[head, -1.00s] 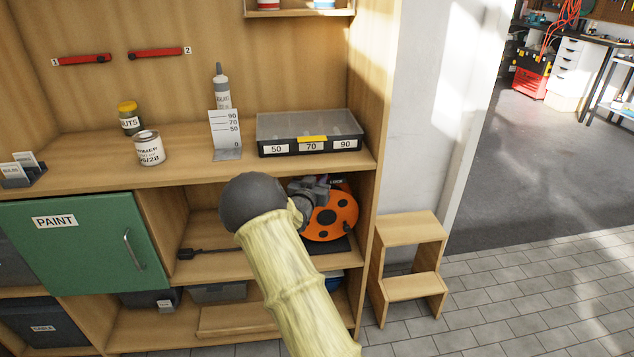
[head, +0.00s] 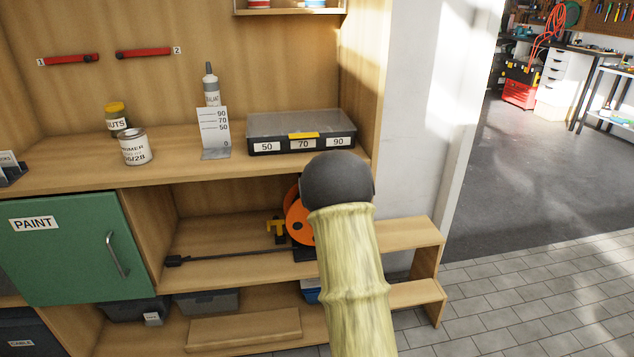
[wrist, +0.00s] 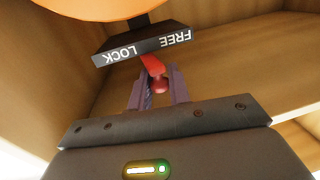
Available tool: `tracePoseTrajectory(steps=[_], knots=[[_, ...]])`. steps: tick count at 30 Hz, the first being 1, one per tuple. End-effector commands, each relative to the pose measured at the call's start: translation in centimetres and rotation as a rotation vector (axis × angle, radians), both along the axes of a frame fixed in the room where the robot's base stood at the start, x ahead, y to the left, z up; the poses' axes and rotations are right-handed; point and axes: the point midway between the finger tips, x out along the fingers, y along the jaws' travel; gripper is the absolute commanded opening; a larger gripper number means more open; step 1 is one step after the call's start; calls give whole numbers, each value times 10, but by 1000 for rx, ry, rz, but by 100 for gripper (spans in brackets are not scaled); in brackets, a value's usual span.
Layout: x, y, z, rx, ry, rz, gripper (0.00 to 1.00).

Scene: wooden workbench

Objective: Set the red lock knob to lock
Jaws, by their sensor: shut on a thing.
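The red lock knob (wrist: 159,84) is a small red lever with a rounded end, seen in the wrist view below a dark plate (wrist: 143,45). The plate reads LOCK on the picture's left and FREE on its right, upside down. The knob stands roughly between the two words; I cannot tell its exact setting. My gripper (wrist: 158,91) is shut on the knob, one finger on each side. In the head view, my arm hides the gripper, the knob and much of the orange reel (head: 297,222), which stands on the middle shelf.
A black cable with a plug (head: 174,261) lies on the middle shelf. Above is the worktop with a black organizer box (head: 262,145). The green PAINT door (head: 62,262) is left. A wooden step stool (head: 425,247) stands right. The open floor (head: 560,220) is clear.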

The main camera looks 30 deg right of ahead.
Motion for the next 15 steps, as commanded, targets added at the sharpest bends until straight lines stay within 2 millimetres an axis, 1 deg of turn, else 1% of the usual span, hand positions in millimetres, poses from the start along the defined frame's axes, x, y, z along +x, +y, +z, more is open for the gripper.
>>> tracePoseTrajectory(steps=[2,7,15], knots=[[-2,-5,0,0,1,39,0],[-2,-7,1,0,1,118,0],[-2,-8,0,-1,0,179,0]])
